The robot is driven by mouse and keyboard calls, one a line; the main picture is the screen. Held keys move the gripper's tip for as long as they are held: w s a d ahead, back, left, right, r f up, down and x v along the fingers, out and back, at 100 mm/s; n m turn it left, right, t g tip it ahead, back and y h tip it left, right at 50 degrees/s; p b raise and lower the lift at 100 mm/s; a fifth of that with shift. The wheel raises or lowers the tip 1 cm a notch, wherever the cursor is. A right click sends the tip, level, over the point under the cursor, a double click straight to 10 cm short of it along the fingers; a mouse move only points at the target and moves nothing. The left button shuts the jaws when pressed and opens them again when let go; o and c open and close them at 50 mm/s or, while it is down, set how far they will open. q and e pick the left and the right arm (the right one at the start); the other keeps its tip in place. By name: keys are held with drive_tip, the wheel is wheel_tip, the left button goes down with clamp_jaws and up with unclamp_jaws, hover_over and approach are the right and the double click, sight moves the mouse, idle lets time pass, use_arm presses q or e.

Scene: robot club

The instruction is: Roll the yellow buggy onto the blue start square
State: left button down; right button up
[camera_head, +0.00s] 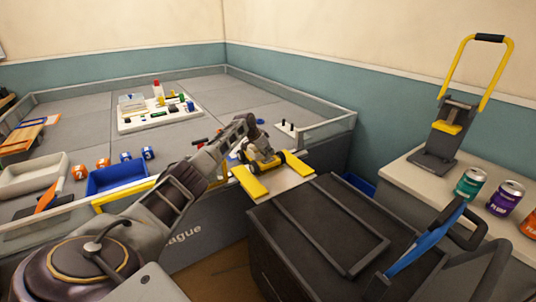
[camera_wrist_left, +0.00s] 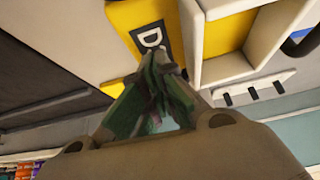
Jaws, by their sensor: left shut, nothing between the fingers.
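The yellow buggy (camera_head: 264,163) stands on a pale board at the right front corner of the grey-floored table, with dark wheels and a yellow strip on either side of the board. My left gripper (camera_head: 257,144) is over the buggy, and its arm hides part of it. In the left wrist view, the gripper's green-padded fingers (camera_wrist_left: 158,78) are shut and empty, close to a yellow panel (camera_wrist_left: 140,27) with a dark label. I cannot tell whether they touch it. I cannot make out the blue start square. My right gripper is not in view.
A white board with small parts (camera_head: 160,115) lies mid-table. A blue tray (camera_head: 118,178) and a pale tray (camera_head: 32,174) stand at the front left. A dark trolley (camera_head: 290,262) stands before the table. Cans (camera_head: 470,184) stand on the right cabinet.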

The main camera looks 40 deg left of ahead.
use_arm(q)
drive_tip(key=shift+r, duration=0.1)
idle(0.3)
wheel_tip(320, 180, up, 9)
drive_tip(key=p, duration=0.7)
drive_tip(key=shift+p, duration=0.4)
idle(0.5)
idle(0.6)
wheel_tip(320, 180, up, 9)
drive_tip(key=p, duration=0.9)
drive_tip(key=shift+r+p, duration=0.45)
drive_tip(key=shift+p, duration=0.1)
